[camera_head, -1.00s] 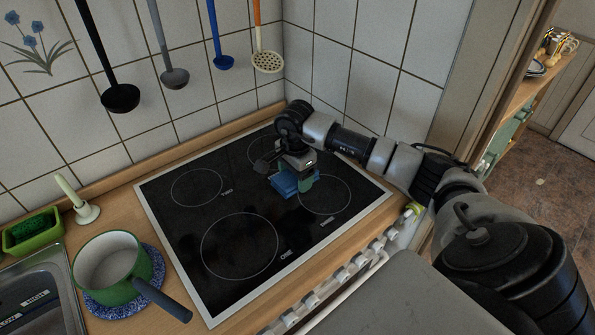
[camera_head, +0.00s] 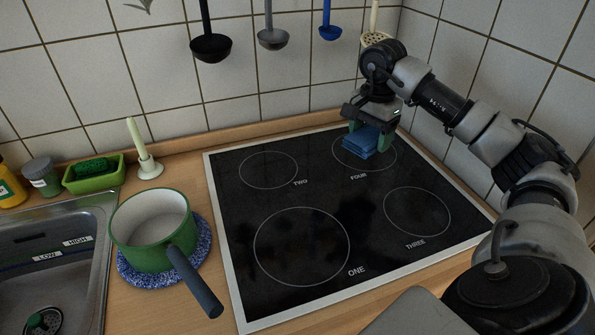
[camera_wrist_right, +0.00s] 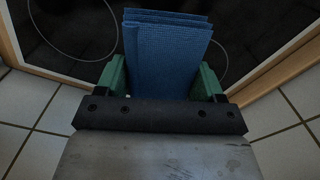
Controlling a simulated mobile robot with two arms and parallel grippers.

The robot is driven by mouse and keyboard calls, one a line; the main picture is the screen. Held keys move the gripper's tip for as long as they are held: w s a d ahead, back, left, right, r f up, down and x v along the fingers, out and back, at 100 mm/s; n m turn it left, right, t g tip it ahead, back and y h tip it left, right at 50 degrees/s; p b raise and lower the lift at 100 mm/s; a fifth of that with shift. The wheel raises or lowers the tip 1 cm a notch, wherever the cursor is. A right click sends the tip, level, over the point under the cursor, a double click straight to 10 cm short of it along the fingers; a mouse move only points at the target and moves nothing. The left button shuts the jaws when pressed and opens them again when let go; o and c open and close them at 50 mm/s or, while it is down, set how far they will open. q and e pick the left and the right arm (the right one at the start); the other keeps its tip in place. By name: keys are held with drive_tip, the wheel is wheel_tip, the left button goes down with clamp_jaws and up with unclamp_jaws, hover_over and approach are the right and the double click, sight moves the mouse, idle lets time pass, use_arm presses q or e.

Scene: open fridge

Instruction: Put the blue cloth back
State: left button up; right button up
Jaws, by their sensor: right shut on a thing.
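The folded blue cloth (camera_head: 364,142) is over the back right part of the black cooktop, by the ring marked FOUR. My right gripper (camera_head: 372,130) is shut on the cloth, with its green fingers on either side of it. In the right wrist view the layered cloth (camera_wrist_right: 166,55) sticks out between the green fingers of the right gripper (camera_wrist_right: 164,82). I cannot tell whether the cloth touches the cooktop. My left gripper is not in view.
A green pot (camera_head: 150,230) with a dark handle stands on a blue trivet (camera_head: 205,240) left of the cooktop (camera_head: 330,228). Ladles (camera_head: 211,46) hang on the tiled wall.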

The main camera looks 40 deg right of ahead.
drive_tip(key=shift+w+a+f, duration=0.1)
drive_tip(key=shift+w, duration=0.2)
drive_tip(key=p, duration=0.3)
hover_over(321, 163)
wheel_tip(321, 163, down, 7)
drive_tip(key=shift+r, duration=0.2)
wheel_tip(321, 163, down, 4)
drive_tip(key=shift+r+p, duration=0.1)
drive_tip(key=shift+p, duration=0.2)
drive_tip(key=shift+f, duration=0.25)
drive_tip(key=o, duration=1)
drive_tip(key=shift+c, duration=0.2)
drive_tip(key=shift+r, duration=0.1)
